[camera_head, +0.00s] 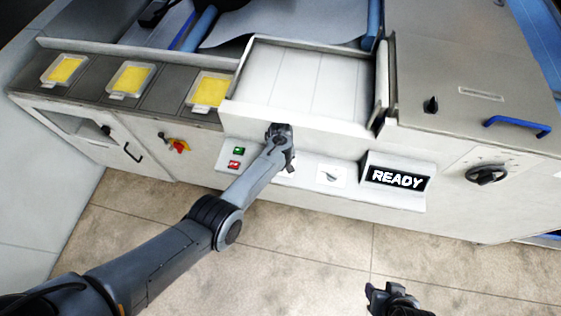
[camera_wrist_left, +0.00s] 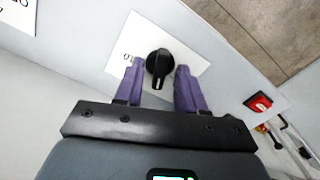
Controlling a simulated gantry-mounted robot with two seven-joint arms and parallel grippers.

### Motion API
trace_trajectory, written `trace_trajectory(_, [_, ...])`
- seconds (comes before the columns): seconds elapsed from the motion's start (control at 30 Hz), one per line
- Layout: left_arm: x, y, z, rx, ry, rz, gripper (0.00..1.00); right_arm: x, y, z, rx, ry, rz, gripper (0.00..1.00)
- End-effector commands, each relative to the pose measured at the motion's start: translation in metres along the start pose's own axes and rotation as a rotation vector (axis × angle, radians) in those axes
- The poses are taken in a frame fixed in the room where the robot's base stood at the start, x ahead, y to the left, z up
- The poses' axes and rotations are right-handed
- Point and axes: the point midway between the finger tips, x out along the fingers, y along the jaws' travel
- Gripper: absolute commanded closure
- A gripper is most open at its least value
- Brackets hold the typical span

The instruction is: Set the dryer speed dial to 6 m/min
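A black dial knob (camera_wrist_left: 158,64) sits on a white scale plate (camera_wrist_left: 184,49) in the left wrist view. Part of a number shows beside it, mostly hidden by a finger. My left gripper (camera_wrist_left: 160,67) is open, with one purple finger on each side of the knob and small gaps between. In the head view my left gripper (camera_head: 281,145) is at the machine's front panel and hides this knob. A second small dial (camera_head: 329,176) is to its right. I cannot read which dial is the dryer speed dial. My right gripper (camera_head: 390,295) hangs low, away from the machine.
Green (camera_head: 238,151) and red (camera_head: 234,165) buttons are left of my left gripper. A READY display (camera_head: 397,179) and a large black rotary knob (camera_head: 487,174) are to the right. A white tray (camera_head: 315,122) juts out above the panel. The floor in front is clear.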

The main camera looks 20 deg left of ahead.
Motion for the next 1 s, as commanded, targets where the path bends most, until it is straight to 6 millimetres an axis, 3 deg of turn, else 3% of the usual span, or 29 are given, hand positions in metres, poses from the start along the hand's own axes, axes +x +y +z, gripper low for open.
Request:
trace_trajectory(0.17, [-0.013, 0.0, -0.001, 0.0, 0.002, 0.0, 0.61, -0.006, 0.0, -0.002, 0.0, 0.0, 0.0, 0.5])
trace_trajectory(0.7, [-0.094, 0.0, -0.001, 0.001, 0.003, 0.0, 0.61, -0.028, 0.003, -0.009, -0.01, -0.001, 0.008, 0.5])
trace_trajectory(1.0, [-0.108, 0.0, 0.0, 0.0, 0.0, -0.001, 0.61, -0.03, 0.003, -0.009, -0.008, -0.001, 0.007, 0.5])
